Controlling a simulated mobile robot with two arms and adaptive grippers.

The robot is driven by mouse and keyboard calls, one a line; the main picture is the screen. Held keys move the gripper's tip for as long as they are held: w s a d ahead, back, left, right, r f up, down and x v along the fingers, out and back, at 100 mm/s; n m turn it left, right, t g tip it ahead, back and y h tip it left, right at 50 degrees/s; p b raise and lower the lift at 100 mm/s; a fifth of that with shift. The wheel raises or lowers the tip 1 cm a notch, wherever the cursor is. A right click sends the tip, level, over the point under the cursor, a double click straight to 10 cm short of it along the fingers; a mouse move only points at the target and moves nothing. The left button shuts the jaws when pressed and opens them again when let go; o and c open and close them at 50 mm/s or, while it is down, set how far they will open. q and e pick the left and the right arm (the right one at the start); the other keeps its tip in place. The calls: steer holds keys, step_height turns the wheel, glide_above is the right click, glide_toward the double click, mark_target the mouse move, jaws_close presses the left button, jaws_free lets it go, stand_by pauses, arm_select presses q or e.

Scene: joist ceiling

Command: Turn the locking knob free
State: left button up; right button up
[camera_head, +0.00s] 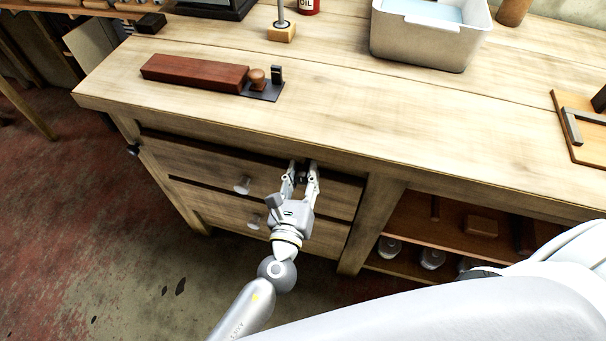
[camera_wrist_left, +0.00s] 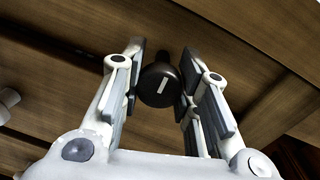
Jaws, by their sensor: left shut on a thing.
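The locking knob (camera_wrist_left: 158,84) is a round black knob with a short white line on its face, set high on the front of the wooden bench. In the left wrist view the white line stands nearly upright, tilted slightly right. My left gripper (camera_head: 303,172) is at the upper right drawer front in the head view. Its two fingers (camera_wrist_left: 160,88) stand on either side of the knob and are shut on it. In the head view the fingers mostly hide the knob. My right gripper is out of view.
Drawers with pale round pulls (camera_head: 242,185) lie left of the gripper. An open shelf (camera_head: 455,226) with several items is at right. On the benchtop (camera_head: 330,105) are a reddish-brown block (camera_head: 195,73), a grey bin (camera_head: 420,40) and a wooden board (camera_head: 572,103); its middle is clear.

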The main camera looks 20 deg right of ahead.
arm_select(q)
steer(key=n+b, duration=0.1)
steer(key=n, duration=0.2)
steer(key=shift+n, duration=0.3)
steer(key=n, duration=0.4)
steer(key=shift+n+g, duration=0.3)
steer(key=n, duration=0.7)
steer(key=shift+n+g+h, duration=0.3)
steer(key=shift+g, duration=0.1)
steer(key=n+p, duration=0.1)
steer(key=n, duration=0.3)
steer(key=shift+p, duration=0.3)
steer(key=n+p, duration=0.2)
steer(key=n, duration=0.3)
steer(key=shift+f+h, duration=0.1)
steer(key=shift+h, duration=0.3)
steer(key=n+p, duration=0.1)
steer(key=n, duration=0.3)
steer(key=shift+n, duration=0.4)
steer(key=n, duration=0.4)
steer(key=shift+f+h+p, duration=0.1)
steer(key=shift+h+p, duration=0.2)
steer(key=shift+p, duration=0.1)
